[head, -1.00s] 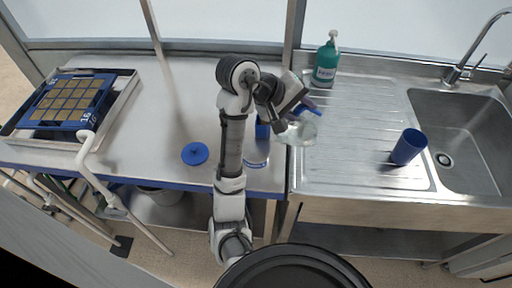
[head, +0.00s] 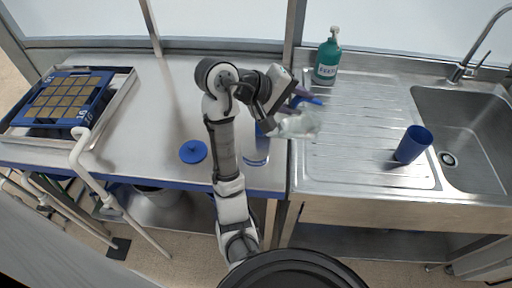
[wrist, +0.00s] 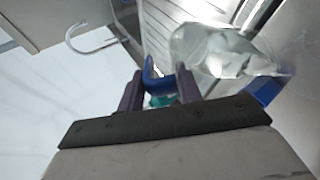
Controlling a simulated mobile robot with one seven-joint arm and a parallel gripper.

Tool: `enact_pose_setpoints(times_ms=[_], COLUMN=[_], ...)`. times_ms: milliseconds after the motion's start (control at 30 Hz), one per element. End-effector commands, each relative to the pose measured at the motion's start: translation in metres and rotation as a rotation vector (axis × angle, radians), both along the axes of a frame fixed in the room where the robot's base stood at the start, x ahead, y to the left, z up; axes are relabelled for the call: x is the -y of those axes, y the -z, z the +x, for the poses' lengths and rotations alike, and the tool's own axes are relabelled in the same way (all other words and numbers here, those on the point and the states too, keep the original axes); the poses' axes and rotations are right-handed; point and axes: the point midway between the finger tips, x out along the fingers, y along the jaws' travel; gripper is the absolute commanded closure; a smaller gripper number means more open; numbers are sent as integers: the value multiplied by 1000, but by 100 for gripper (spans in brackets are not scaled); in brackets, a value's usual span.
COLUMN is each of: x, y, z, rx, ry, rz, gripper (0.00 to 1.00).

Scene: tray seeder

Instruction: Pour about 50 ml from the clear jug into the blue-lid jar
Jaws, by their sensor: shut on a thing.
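My gripper (head: 303,99) is shut on the blue handle (wrist: 152,82) of the clear jug (head: 298,124). The jug is in the air, tipped well over, with its spout end toward the left in the head view. In the wrist view the jug (wrist: 215,50) points its narrow end right. A clear jar (head: 257,152) stands near the table's right front edge, below and left of the spout end; my arm partly hides it. A blue lid (head: 193,151) lies on the table left of the jar. I cannot make out a stream or the liquid level.
A blue cup (head: 413,144) stands on the drainboard beside the sink (head: 470,130). A green pump bottle (head: 327,60) stands at the back. A seed tray (head: 62,98) sits at the table's left. The table middle is clear.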

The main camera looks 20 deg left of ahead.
Motion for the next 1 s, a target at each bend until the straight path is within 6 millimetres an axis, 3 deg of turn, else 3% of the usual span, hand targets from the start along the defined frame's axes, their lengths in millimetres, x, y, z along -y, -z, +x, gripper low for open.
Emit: enact_pose_setpoints(times_ms=[1000], x=[-2], y=[-3], z=[-2], rx=[26], ry=[0], rz=[-30], gripper=[100])
